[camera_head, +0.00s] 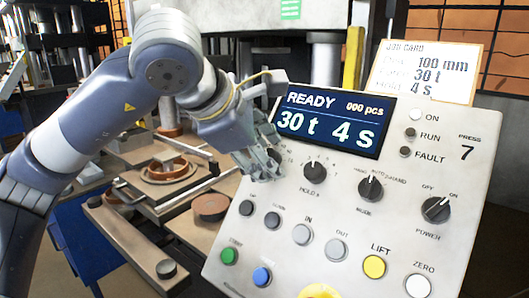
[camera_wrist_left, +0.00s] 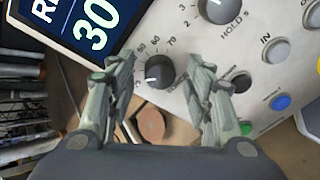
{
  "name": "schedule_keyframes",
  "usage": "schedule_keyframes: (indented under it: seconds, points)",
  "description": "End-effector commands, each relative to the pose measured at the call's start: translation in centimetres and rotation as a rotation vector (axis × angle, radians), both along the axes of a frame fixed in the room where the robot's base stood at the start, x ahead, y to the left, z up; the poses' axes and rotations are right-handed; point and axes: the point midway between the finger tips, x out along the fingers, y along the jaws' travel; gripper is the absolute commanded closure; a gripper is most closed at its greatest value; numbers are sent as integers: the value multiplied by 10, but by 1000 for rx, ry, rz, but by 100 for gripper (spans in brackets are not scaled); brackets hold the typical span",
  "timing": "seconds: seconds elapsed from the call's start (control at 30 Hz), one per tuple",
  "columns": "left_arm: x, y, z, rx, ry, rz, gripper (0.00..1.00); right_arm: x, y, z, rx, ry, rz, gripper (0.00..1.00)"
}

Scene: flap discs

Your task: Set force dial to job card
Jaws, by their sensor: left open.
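The job card (camera_head: 424,70) leans at the top right of the press panel and reads 100 mm, 30 t and 4 s. The display (camera_head: 333,121) reads READY, 000 pcs, 30 t and 4 s. My left gripper (camera_head: 262,163) is open at the panel. Its fingers (camera_wrist_left: 162,76) stand either side of the dial, with visible gaps. My right gripper is not in view.
The hold dial (camera_head: 314,172) is just right of my left fingers; the mode knob (camera_head: 370,188) and power knob (camera_head: 435,209) lie farther right. Several buttons line the lower panel, including green (camera_head: 230,256) and yellow LIFT (camera_head: 374,266). A bench with discs is at left.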

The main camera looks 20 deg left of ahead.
Motion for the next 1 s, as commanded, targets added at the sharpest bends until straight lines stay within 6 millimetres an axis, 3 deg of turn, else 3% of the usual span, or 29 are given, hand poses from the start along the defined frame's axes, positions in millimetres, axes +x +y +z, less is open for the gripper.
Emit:
schedule_keyframes:
  seconds: [0.17, 0.63, 1.0]
  points:
    - [-7, 2, 9, 0, -4, 1, 53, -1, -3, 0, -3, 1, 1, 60]
    - [-68, 22, 73, -2, -2, 0, 53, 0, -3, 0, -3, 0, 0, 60]
    - [-81, 26, 85, 0, 0, 0, 53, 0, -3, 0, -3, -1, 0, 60]
